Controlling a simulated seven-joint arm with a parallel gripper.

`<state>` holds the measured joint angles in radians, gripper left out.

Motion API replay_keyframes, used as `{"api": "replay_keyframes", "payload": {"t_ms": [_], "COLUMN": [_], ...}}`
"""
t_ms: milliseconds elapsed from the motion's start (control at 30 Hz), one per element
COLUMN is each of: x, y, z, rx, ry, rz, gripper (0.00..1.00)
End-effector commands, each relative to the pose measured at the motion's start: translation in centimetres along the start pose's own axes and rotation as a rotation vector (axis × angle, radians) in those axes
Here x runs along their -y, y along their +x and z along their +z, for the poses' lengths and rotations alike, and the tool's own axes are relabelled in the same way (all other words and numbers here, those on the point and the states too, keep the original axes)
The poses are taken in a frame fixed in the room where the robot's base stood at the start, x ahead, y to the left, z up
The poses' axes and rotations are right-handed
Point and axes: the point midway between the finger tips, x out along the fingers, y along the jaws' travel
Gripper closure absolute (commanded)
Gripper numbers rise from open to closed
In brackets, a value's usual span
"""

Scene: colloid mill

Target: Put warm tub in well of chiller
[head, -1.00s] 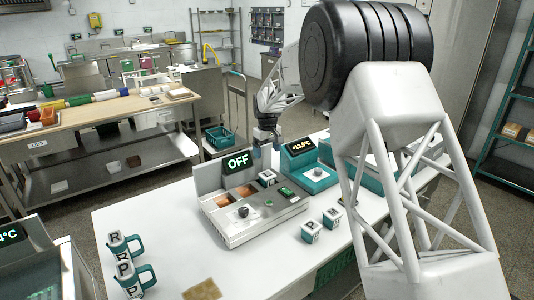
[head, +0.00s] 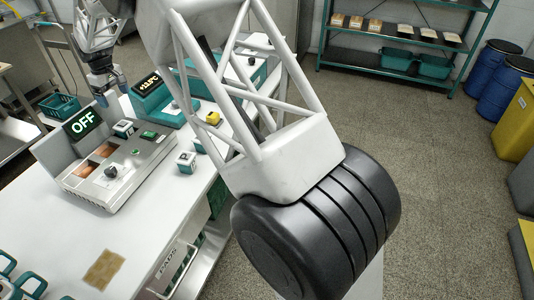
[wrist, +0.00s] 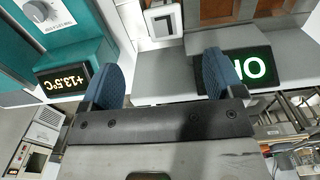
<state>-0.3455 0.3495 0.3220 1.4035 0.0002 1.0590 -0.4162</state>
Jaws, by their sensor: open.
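My gripper (head: 105,86) is open and empty, above and behind the grey unit with the OFF display (head: 83,122). In the wrist view its two blue fingers (wrist: 163,78) stand apart. A small white tub (head: 122,129) with a dark mark sits on the grey unit; it also shows beyond the fingertips in the wrist view (wrist: 162,22), not touched. No label shows which unit is the chiller or which tub is warm.
The grey unit has copper-coloured wells (head: 88,170) and a dark knob.

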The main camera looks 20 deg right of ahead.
Motion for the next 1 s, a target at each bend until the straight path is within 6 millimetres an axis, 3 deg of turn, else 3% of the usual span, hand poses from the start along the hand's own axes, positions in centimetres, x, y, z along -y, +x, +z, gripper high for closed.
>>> {"api": "replay_keyframes", "payload": {"t_ms": [267,600,1000], "x": [-0.6,-0.4,1.6], "y": [-4.8,-10.2,-14.5], "z": [6.5,16.5,28.6], "rx": [-0.021,-0.052,-0.090], "ry": [0.078,0.194,0.329], "rz": [0.011,0.026,0.044], "gripper": [0.13,0.13,0.13]}}
